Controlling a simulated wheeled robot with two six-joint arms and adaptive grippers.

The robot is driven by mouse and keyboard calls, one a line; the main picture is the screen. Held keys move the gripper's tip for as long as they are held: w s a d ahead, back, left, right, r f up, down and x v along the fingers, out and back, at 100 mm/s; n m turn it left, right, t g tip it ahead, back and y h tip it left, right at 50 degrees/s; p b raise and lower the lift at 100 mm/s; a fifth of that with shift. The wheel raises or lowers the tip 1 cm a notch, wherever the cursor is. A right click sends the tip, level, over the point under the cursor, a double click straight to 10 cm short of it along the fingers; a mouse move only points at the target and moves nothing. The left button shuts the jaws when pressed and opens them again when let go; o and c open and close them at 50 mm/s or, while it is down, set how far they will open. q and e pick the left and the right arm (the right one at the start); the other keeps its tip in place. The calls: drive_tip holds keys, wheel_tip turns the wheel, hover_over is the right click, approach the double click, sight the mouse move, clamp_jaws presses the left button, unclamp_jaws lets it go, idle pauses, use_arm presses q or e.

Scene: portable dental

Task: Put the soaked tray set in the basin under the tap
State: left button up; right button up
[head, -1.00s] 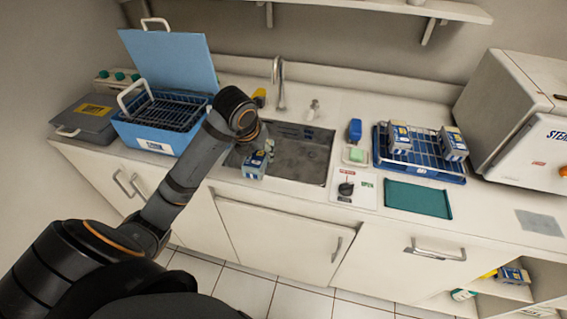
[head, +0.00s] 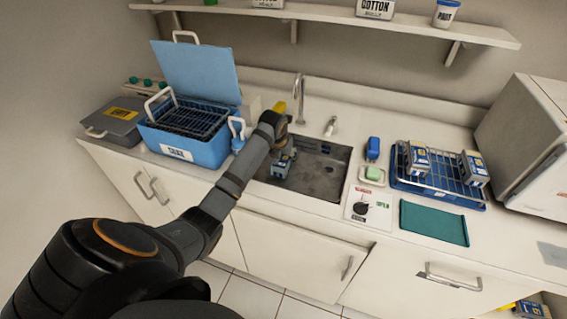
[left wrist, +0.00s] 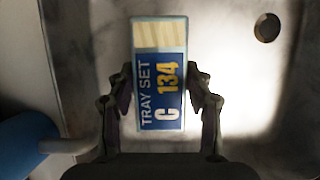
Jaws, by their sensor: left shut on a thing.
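My left gripper (left wrist: 160,105) is shut on a tray set (left wrist: 160,75) with a blue label reading "TRAY SET C 134". In the head view the tray set (head: 281,168) hangs from my left gripper (head: 283,148) over the left part of the sink basin (head: 318,180). I cannot tell whether it touches the basin floor. The tap (head: 299,100) stands behind the basin, up and right of the gripper. The open blue soaking box (head: 205,151) with a dark rack is left of the sink. My right gripper is not in view.
A blue wire rack (head: 438,187) with two tray sets stands right of the sink. A blue bottle (head: 373,148), a green sponge (head: 373,173) and a knob panel (head: 369,207) lie between. A green mat (head: 434,222) lies in front. A shelf (head: 335,27) hangs above.

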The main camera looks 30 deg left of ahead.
use_arm(q)
wheel_tip(320, 180, down, 2)
drive_tip(key=shift+f, duration=0.2)
drive_tip(key=shift+f, duration=0.2)
drive_tip(key=o, duration=1.4)
drive_tip(key=shift+s, duration=0.1)
drive_tip(key=shift+c, duration=0.2)
drive_tip(key=shift+r, duration=0.35)
drive_tip(key=v, duration=1.1)
drive_tip(key=shift+s+r, duration=0.15)
drive_tip(key=shift+r, duration=0.15)
